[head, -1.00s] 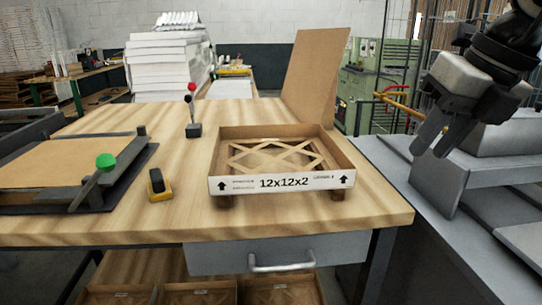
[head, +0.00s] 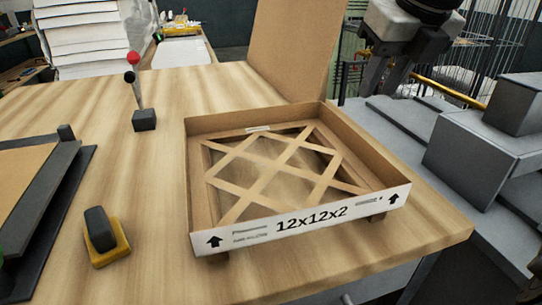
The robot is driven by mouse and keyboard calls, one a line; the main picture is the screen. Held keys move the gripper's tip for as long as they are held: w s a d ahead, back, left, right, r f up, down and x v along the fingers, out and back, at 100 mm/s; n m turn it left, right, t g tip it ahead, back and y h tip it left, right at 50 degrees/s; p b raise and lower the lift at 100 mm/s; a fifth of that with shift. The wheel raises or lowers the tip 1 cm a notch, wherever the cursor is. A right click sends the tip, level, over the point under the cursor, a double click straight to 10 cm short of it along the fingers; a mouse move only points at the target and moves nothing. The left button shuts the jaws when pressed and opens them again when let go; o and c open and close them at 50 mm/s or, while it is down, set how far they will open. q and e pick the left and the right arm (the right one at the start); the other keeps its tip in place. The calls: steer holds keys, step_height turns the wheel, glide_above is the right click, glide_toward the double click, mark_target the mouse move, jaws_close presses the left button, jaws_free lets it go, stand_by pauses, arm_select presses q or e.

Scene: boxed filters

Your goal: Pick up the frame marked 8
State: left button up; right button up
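A shallow cardboard box (head: 313,220) printed "12x12x2" stands on the wooden table in the middle of the head view, slightly raised on small supports. Inside it lies a flat frame with crossed cardboard strips (head: 262,182). A small pale label (head: 258,129) is at its far edge, too small to read. I cannot make out a mark 8 on anything. My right gripper (head: 386,78) is at the top right, beyond and above the box's far right corner. Its fingers look apart, with nothing seen between them. My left gripper is not in view.
A tall cardboard sheet (head: 293,45) stands behind the box. A red-and-black-knobbed lever (head: 144,119) and a yellow-and-black switch (head: 102,236) are to the left. A dark-framed fixture (head: 64,185) is at the far left. Grey machinery (head: 470,160) borders the table's right side.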

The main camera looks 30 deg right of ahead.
mark_target(356, 134)
steer(key=x, duration=0.7)
steer(key=shift+f, duration=0.1)
steer(key=shift+d+p+x, duration=0.2)
steer(key=shift+p+x, duration=0.2)
steer(key=shift+x, duration=2.35)
steer(key=shift+s, duration=0.1)
jaws_close()
